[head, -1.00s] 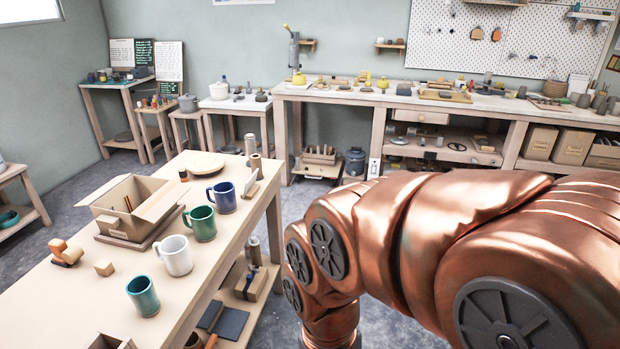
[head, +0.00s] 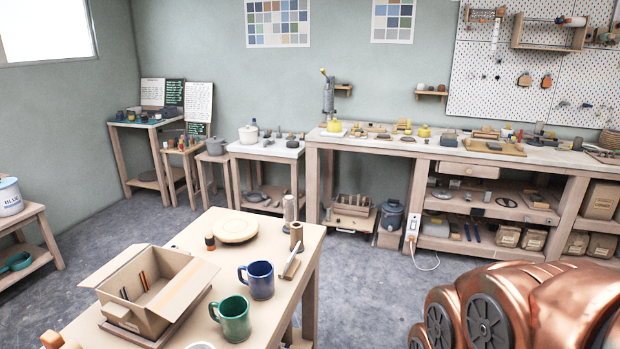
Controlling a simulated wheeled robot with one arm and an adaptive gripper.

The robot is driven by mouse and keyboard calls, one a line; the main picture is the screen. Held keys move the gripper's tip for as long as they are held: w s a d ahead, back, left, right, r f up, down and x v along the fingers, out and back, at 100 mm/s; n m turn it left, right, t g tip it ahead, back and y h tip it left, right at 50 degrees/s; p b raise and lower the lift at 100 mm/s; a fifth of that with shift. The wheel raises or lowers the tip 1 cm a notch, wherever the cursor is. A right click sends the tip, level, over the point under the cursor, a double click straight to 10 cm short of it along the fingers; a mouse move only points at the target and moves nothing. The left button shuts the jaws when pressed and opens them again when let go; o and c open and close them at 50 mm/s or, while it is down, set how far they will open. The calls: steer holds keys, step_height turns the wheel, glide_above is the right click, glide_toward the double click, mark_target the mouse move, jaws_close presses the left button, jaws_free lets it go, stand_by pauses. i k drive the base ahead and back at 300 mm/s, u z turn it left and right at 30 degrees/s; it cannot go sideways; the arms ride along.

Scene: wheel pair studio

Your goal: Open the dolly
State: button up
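A low wooden platform with a crate of upright pieces (head: 348,214) stands on the floor under the left end of the back bench. It appears to have small wheels and is the likeliest dolly in view, but it is small and I cannot tell for sure. I cannot make out its open or shut state. My copper arm shows at the lower right, far from it. My gripper is outside the picture.
The near table (head: 190,242) holds an open cardboard box (head: 165,322), a green mug (head: 233,322) and a blue mug (head: 259,281). The back bench (head: 400,145) runs along the wall. Grey floor (head: 365,285) between them is clear. A white power strip (head: 412,224) hangs at the bench.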

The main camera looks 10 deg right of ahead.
mark_target(354, 223)
steer(key=z, duration=0.7)
steer(key=i, duration=3.4)
steer(key=u, duration=1.45)
steer(key=i, duration=0.95)
steer(key=u, duration=0.8)
